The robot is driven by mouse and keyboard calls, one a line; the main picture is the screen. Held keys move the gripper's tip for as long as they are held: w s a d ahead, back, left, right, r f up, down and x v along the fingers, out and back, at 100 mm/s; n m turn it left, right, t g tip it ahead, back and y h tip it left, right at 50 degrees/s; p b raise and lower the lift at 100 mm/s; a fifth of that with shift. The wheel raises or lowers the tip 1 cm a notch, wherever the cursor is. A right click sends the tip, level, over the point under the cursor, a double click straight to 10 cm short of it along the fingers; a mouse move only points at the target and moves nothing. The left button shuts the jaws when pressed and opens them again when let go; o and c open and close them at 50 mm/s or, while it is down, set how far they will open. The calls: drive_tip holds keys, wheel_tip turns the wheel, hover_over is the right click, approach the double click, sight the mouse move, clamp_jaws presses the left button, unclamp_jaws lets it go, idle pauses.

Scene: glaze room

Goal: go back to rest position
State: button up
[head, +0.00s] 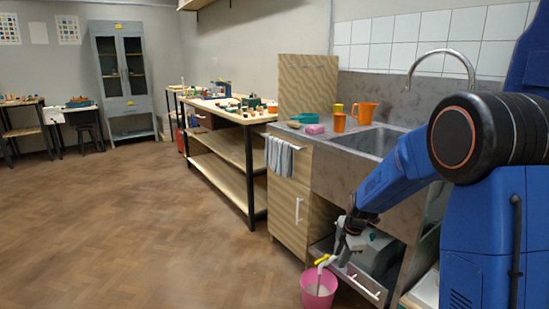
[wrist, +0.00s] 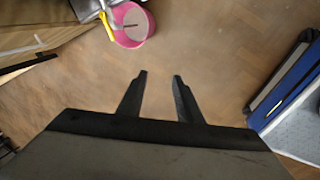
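My gripper (wrist: 162,77) is open in the wrist view, with its two dark fingers apart and only brown floor showing between them. In the head view my blue arm reaches down and forward in front of the sink unit, and my gripper (head: 342,254) hangs low, near the pink bucket. The pink bucket (head: 318,291) stands on the floor with a yellow-handled tool (head: 322,260) in it. In the wrist view the bucket (wrist: 132,37) lies beyond the fingertips, up and to the left, clear of them.
A low drawer (head: 362,284) under the sink stands pulled out near my arm. The stone sink (head: 372,141) has orange cups and a pink sponge on its left ledge. A wooden workbench (head: 222,112) stands further back. The parquet floor at left is clear.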

drive_tip(key=s+d+r+m+t, duration=0.1)
drive_tip(key=s+d+r+m, duration=0.1)
drive_tip(key=s+r+m, duration=1.1)
drive_tip(key=s+d+r+m, duration=0.1)
drive_tip(key=s+r+m, duration=0.2)
drive_tip(key=s, duration=1)
drive_tip(key=s+d+r+m+t+h, duration=0.1)
drive_tip(key=s+r+m, duration=0.2)
drive_tip(key=s, duration=1.1)
drive_tip(key=shift+d+r+m, duration=0.15)
drive_tip(key=shift+d+m, duration=0.15)
drive_tip(key=shift+d, duration=0.1)
